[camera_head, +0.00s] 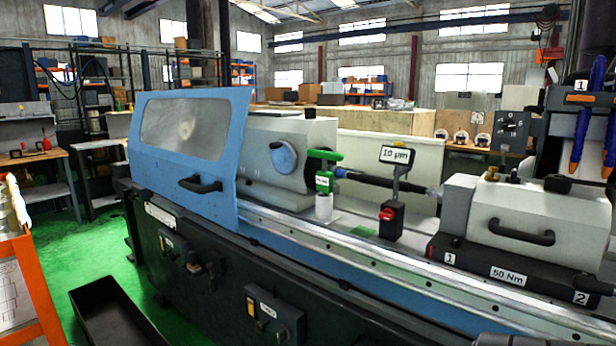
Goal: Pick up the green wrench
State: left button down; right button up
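A green tool (324,181), which looks like the green wrench, stands upright on the grinder's bed, with a green crosspiece at its top and a small label on its front. Its lower end meets a white cylindrical holder (323,207); I cannot tell how deep it sits. The dark shaft between the grinder's heads passes close beside it. Neither of my grippers shows in the head view.
The grinder's blue door (190,130) stands left of the tool. A gauge stand labelled 10 µm (394,156) and the tailstock (510,222) marked 50 Nm stand right. A black bin (115,315) and orange rack (40,285) are at lower left.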

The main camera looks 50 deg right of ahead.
aim_at(325, 179)
jog(key=z, duration=0.2)
jog(key=i, duration=1.85)
jog(key=z, duration=1.4)
jog(key=i, duration=1)
jog(key=z, duration=1.2)
